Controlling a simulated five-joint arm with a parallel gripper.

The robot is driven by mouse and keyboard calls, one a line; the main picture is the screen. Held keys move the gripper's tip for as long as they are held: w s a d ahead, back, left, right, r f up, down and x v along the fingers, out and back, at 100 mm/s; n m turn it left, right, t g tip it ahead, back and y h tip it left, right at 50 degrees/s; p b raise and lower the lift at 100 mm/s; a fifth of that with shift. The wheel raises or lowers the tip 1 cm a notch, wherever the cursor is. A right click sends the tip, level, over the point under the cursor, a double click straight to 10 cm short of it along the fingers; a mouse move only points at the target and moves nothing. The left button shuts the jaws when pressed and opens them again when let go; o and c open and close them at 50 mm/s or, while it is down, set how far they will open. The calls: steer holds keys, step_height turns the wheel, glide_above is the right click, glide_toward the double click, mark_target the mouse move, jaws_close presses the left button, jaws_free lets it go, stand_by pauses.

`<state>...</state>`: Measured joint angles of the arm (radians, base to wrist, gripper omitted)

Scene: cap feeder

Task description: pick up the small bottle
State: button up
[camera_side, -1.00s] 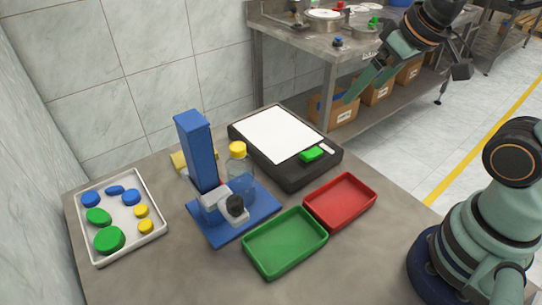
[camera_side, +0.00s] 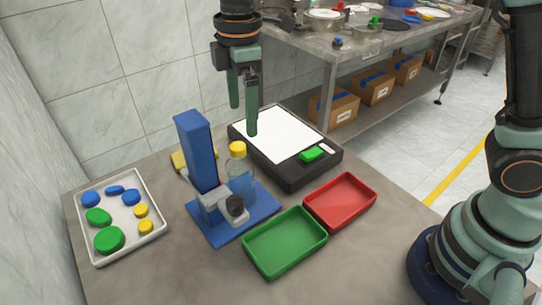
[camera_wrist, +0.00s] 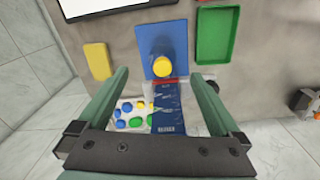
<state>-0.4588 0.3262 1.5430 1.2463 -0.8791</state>
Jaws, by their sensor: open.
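The small bottle (camera_side: 240,184) is clear with a yellow cap and stands upright on the blue base of the cap feeder (camera_side: 196,150), just right of its tall blue column. In the wrist view the bottle (camera_wrist: 162,67) is seen from above, its yellow cap between my fingers in the picture. My gripper (camera_side: 243,118) is open and empty, pointing down, above the height of the cap and apart from it. The lower body of the bottle is partly hidden by the feeder's grey arm and black knob in the side view.
A white tray (camera_side: 94,257) of blue, green and yellow caps lies left. A green tray (camera_side: 272,267) and a red tray (camera_side: 312,217) lie right. A black scale (camera_side: 295,178) with a white top and green item stands behind. A yellow block (camera_wrist: 97,60) lies beside the feeder.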

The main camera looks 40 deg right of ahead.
mark_target(240, 164)
steer(key=shift+a+f+n, duration=0.4)
steer(key=shift+a+f, duration=0.2)
steer(key=shift+a, duration=0.1)
step_height(240, 164, down, 12)
steer(key=shift+s+a+r, duration=0.1)
jaws_close()
